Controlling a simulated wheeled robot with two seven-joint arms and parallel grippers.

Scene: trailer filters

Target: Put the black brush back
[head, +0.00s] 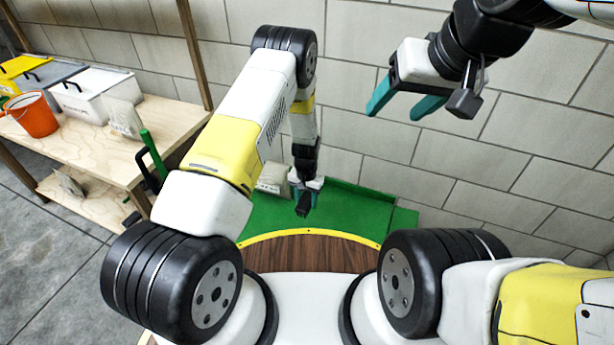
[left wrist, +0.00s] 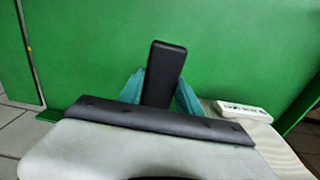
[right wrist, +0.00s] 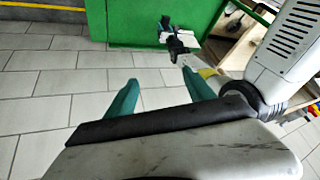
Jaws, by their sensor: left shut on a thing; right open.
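The black brush (left wrist: 165,72) is between the teal fingers of my left gripper (left wrist: 160,92) in the left wrist view, with a plain black block-like end showing. In the head view, my left gripper (head: 305,188) points down over the green surface (head: 345,205), with the dark end of the brush (head: 303,208) below the fingers. I cannot tell whether the brush touches the green surface. My right gripper (head: 405,106) is open and empty, raised in front of the wall at the upper right. Its spread fingers also show in the right wrist view (right wrist: 160,92).
A pale packet (head: 272,178) lies beside my left gripper. A wooden table (head: 95,150) at the left carries an orange bucket (head: 33,115), a white box (head: 92,95) and a small bag (head: 125,117). A green handle (head: 154,153) stands at its edge. The block wall (head: 360,60) closes the back.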

